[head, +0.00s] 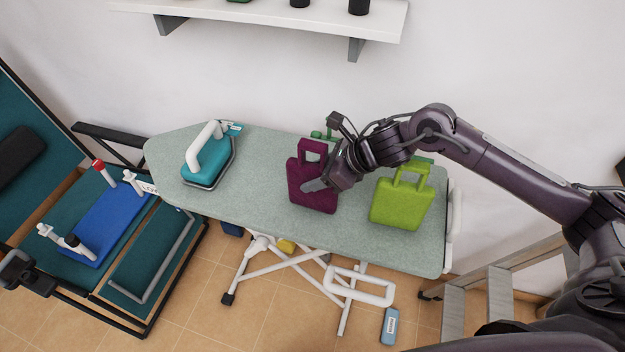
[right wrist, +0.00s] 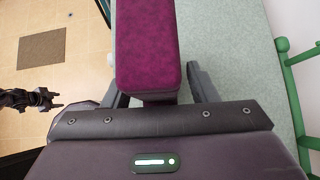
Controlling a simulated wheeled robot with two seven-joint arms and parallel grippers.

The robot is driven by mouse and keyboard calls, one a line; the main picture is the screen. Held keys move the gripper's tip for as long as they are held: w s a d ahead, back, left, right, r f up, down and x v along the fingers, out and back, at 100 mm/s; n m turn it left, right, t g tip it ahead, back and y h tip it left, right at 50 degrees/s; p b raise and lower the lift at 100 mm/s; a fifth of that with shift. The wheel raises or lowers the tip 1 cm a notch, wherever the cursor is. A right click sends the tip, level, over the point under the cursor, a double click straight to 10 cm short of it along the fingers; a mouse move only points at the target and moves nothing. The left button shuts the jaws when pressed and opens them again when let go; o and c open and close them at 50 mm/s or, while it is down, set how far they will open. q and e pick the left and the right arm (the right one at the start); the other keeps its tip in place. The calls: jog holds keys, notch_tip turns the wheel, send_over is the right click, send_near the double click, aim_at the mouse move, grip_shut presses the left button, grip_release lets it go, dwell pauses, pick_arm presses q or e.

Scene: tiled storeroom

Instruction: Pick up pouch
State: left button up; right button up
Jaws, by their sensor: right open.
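A magenta pouch (head: 312,186) with a loop handle stands on the ironing board (head: 258,165), near its middle. A lime-green pouch (head: 401,203) of similar shape stands to its right. My right gripper (head: 318,184) is open at the magenta pouch. In the right wrist view the magenta pouch (right wrist: 147,45) lies between the two fingers, with a clear gap on the right finger's side. My left gripper (right wrist: 48,99) shows small and dark over the floor in the right wrist view; its jaws are too small to judge.
A teal iron (head: 207,163) stands on the board's left part. A green object (head: 322,135) is behind the magenta pouch. A white shelf (head: 280,15) hangs above. A stepladder (head: 500,292) stands at lower right.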

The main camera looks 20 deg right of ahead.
jog(key=c, duration=1.1)
jog(key=shift+c, duration=0.2)
